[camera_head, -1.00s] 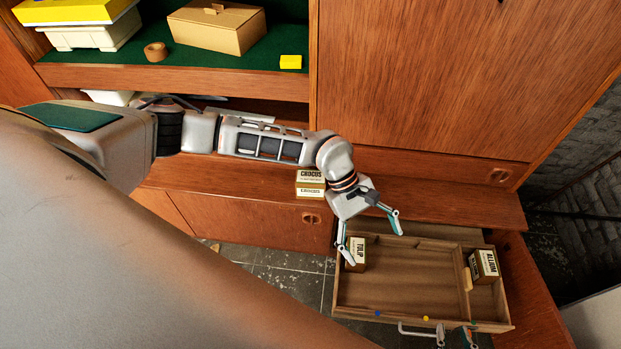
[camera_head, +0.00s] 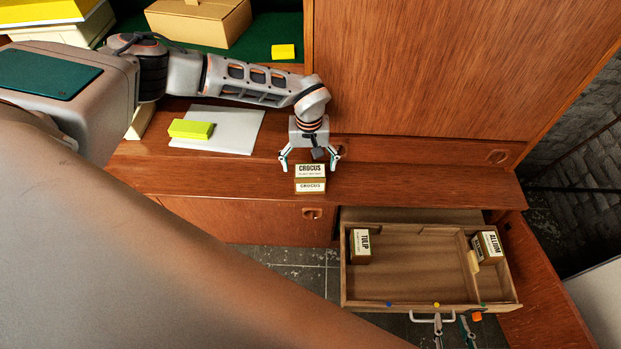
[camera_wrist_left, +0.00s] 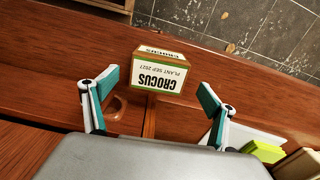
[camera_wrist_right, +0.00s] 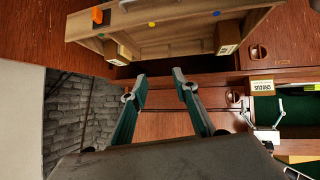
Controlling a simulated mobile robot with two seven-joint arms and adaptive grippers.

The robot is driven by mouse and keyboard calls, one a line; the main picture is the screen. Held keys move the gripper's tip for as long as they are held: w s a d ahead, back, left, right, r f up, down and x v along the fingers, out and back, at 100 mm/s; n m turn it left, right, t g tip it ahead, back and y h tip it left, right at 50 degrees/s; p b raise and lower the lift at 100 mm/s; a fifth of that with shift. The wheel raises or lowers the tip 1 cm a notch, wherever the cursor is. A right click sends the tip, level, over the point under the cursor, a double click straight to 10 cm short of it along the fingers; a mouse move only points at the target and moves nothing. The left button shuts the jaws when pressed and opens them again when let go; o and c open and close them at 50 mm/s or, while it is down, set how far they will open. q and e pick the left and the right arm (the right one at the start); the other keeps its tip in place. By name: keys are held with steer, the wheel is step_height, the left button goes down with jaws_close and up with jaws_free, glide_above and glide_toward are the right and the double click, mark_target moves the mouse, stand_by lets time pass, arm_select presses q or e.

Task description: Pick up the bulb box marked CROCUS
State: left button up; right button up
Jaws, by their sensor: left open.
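The CROCUS box (camera_head: 310,172), white-topped with a tan band, sits upright on the wooden ledge above the drawer. My left gripper (camera_head: 309,158) is open and empty just behind it, fingers spread to either side. In the left wrist view the CROCUS box (camera_wrist_left: 160,75) lies ahead of the open fingers, about centred between them and not gripped. My right gripper (camera_head: 452,325) is by the drawer front near its handle. In the right wrist view its fingers (camera_wrist_right: 160,78) are apart with nothing between them.
The open drawer (camera_head: 410,290) holds the TULIP box (camera_head: 360,246) at left and the ALLIUM box (camera_head: 487,246) at right. A yellow-green block (camera_head: 191,129) lies on a grey sheet (camera_head: 235,125) left on the ledge. A tall wooden panel (camera_head: 460,70) rises behind the ledge.

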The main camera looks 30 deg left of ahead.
mark_target(310, 171)
arm_select(q)
step_height(310, 171, down, 3)
steer(key=shift+d, duration=0.1)
steer(key=shift+w+f, duration=0.1)
steer(key=shift+f, duration=0.2)
steer(key=c, duration=1.3)
steer(key=shift+c, duration=0.2)
steer(key=shift+r, duration=0.2)
